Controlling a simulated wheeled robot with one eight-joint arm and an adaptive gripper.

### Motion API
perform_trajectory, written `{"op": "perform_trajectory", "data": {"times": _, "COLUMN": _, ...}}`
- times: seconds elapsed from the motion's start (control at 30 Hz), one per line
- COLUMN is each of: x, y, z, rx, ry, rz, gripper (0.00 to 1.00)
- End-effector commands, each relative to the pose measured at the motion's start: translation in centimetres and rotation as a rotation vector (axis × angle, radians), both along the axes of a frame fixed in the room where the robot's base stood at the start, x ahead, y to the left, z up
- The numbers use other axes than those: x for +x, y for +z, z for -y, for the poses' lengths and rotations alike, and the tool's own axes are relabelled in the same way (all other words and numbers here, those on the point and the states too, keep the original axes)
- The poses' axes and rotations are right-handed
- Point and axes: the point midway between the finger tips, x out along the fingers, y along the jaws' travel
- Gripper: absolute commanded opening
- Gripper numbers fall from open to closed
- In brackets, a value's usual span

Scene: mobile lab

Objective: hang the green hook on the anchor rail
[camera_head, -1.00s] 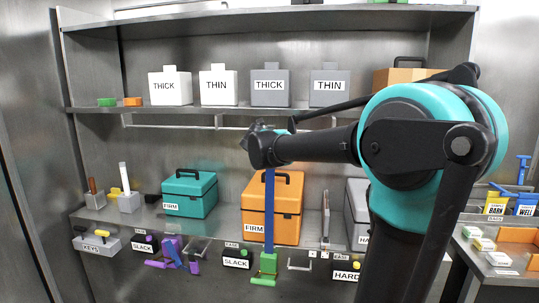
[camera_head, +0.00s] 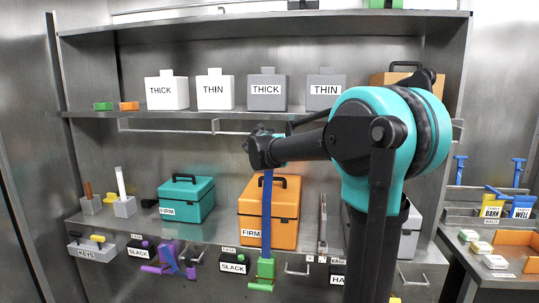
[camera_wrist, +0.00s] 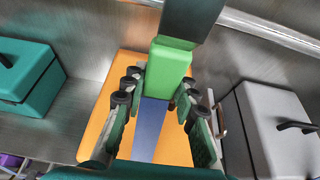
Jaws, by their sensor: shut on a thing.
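The green hook (camera_head: 264,274) hangs at the lower end of a long blue strap (camera_head: 266,215), in front of the orange box. The strap runs down from my gripper, whose fingers are mostly hidden behind my wrist in the head view. In the wrist view, my gripper (camera_wrist: 163,95) has its fingers on both sides of a green block (camera_wrist: 170,68) with the blue strap (camera_wrist: 150,128) below it. It is shut on this piece. A metal rail (camera_head: 170,130), likely the anchor rail, runs under the upper shelf; my arm covers part of it.
An orange FIRM box (camera_head: 284,225) stands behind the strap and a teal FIRM box (camera_head: 190,205) to its left. A grey box (camera_wrist: 275,125) stands at right in the wrist view. THICK and THIN blocks (camera_head: 215,92) fill the shelf above. A shelf front holds small labelled SLACK bins (camera_head: 234,264).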

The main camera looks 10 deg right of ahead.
Motion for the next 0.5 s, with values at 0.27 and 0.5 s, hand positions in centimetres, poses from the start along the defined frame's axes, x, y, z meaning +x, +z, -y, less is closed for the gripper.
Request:
{"op": "perform_trajectory", "data": {"times": 0.27, "x": 0.00, "y": -0.22, "z": -0.02, "rx": 0.000, "ry": 0.000, "rz": 0.000, "gripper": 0.00}}
{"op": "perform_trajectory", "data": {"times": 0.5, "x": -0.01, "y": -0.21, "z": -0.02, "rx": 0.000, "ry": 0.000, "rz": 0.000, "gripper": 0.44}}
